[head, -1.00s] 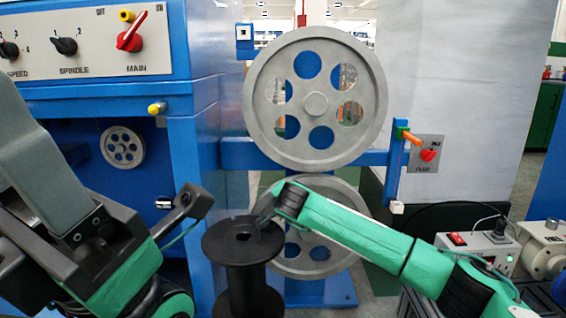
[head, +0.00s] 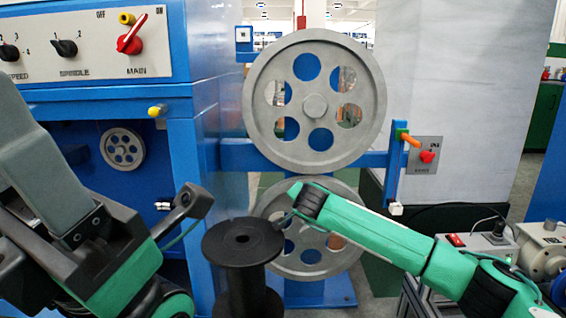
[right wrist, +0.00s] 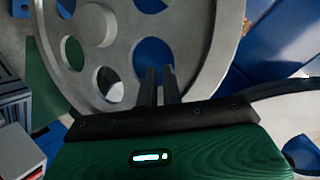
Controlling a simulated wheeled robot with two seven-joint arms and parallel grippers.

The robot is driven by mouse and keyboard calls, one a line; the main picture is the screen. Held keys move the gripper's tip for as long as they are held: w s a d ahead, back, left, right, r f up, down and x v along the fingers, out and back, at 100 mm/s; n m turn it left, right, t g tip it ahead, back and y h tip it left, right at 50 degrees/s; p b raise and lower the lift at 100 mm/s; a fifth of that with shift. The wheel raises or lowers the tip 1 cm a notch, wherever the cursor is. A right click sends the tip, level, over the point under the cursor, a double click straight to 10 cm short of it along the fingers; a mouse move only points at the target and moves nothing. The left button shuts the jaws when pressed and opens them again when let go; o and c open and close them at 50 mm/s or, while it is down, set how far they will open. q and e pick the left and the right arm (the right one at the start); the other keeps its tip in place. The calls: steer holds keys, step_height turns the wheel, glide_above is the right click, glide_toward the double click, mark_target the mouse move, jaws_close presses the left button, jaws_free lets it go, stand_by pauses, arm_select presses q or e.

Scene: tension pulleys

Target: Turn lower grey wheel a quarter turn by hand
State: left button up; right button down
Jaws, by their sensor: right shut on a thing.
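The lower grey wheel (head: 345,258) stands upright under a larger upper grey wheel (head: 262,118). It has round holes, and my right arm and a black spool cover part of it. My right gripper (right wrist: 160,72) is shut on the lower wheel, which also shows in the right wrist view (right wrist: 200,35). The exact contact of its fingers is hard to make out, and they are mostly hidden in the head view. My left gripper (head: 186,203) is at the lower left, away from the wheels; its jaw opening does not show clearly.
The black spool (head: 242,243) stands in front of the lower wheel, between my arms. A blue cabinet with a red main switch (head: 131,36) is at left. An orange-handled lever (head: 410,139) and a red knob (head: 427,157) are at right. A control box (head: 480,246) is low right.

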steer(key=d+p, duration=0.1)
steer(key=d, duration=1)
steer(key=shift+w+f, duration=0.15)
steer(key=shift+w, duration=0.3)
stand_by(1.2)
steer(key=shift+d, duration=0.1)
steer(key=s, duration=0.6)
steer(key=shift+s+a+f, duration=0.25)
steer(key=shift+a+f, duration=0.05)
steer(key=shift+f, duration=0.05)
stand_by(0.7)
